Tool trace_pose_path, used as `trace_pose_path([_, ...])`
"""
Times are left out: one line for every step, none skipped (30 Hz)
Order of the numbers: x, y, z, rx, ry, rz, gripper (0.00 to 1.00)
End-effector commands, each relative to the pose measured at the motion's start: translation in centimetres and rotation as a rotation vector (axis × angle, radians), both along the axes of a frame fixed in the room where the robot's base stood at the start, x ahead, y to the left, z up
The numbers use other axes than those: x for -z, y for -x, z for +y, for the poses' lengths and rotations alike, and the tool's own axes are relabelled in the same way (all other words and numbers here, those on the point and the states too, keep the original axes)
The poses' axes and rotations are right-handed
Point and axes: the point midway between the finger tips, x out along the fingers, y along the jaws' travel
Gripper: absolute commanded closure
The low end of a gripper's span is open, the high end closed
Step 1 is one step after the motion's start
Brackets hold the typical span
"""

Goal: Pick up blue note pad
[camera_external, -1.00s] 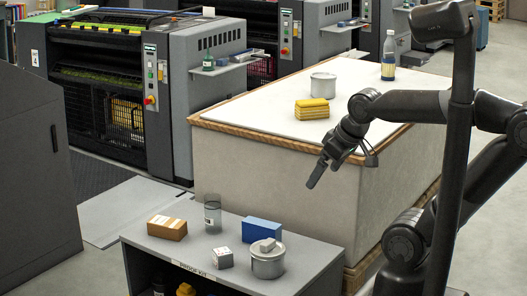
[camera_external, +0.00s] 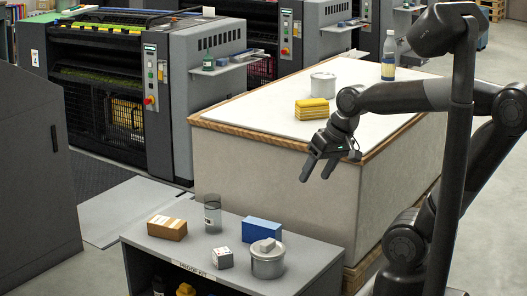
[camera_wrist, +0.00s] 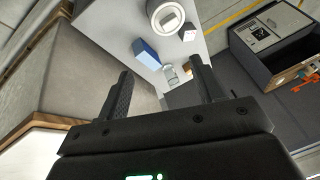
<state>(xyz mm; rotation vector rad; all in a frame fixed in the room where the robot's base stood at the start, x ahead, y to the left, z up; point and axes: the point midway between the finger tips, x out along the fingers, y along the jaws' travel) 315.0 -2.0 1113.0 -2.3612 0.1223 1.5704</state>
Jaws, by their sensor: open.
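The blue note pad (camera_external: 262,231) is a blue block lying on the grey top of the low cabinet, behind a grey metal tin. It also shows in the wrist view (camera_wrist: 146,52), above and between my fingers. My gripper (camera_external: 317,177) is open and empty, in the air above and to the right of the blue pad, in front of the big pale table block. In the wrist view my gripper (camera_wrist: 161,80) has its two dark fingers spread wide apart. Nothing hides the pad in the wrist view; the tin covers part of it in the external view.
On the cabinet (camera_external: 205,257) stand the lidded tin (camera_external: 267,265), a small white box (camera_external: 222,258), a brown box (camera_external: 167,228) and a clear glass jar (camera_external: 212,214). The large table (camera_external: 270,160) holds a yellow stack (camera_external: 312,109), a white tin (camera_external: 323,86) and a bottle (camera_external: 389,58).

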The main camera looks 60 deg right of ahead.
Motion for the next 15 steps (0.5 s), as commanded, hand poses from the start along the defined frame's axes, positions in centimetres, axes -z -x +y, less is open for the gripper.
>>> trace_pose_path([0.5,-0.9,0.0,0.063,-0.052,0.037,0.38])
trace_pose_path([0.7,-1.3,-0.1,0.105,-0.085,0.057,0.38])
trace_pose_path([1.0,-1.9,-0.1,0.162,-0.123,0.084,0.38])
trace_pose_path([1.2,-2.3,-0.2,0.207,-0.152,0.105,0.38])
trace_pose_path([1.5,-2.8,-0.3,0.249,-0.179,0.126,0.38])
trace_pose_path([1.8,-3.4,-0.4,0.308,-0.213,0.154,0.38])
trace_pose_path([2.1,-3.8,-0.4,0.354,-0.238,0.175,0.38])
trace_pose_path([2.4,-4.2,-0.5,0.399,-0.261,0.197,0.38])
trace_pose_path([2.8,-4.8,-0.6,0.461,-0.289,0.225,0.38])
trace_pose_path([3.1,-5.3,-0.7,0.508,-0.310,0.245,0.38])
trace_pose_path([3.4,-5.7,-0.7,0.554,-0.329,0.267,0.38])
trace_pose_path([3.9,-6.3,-0.9,0.618,-0.352,0.295,0.38])
trace_pose_path([4.2,-6.7,-1.0,0.666,-0.369,0.315,0.38])
trace_pose_path([4.6,-7.2,-1.0,0.715,-0.385,0.334,0.38])
trace_pose_path([5.1,-7.7,-1.2,0.780,-0.403,0.361,0.38])
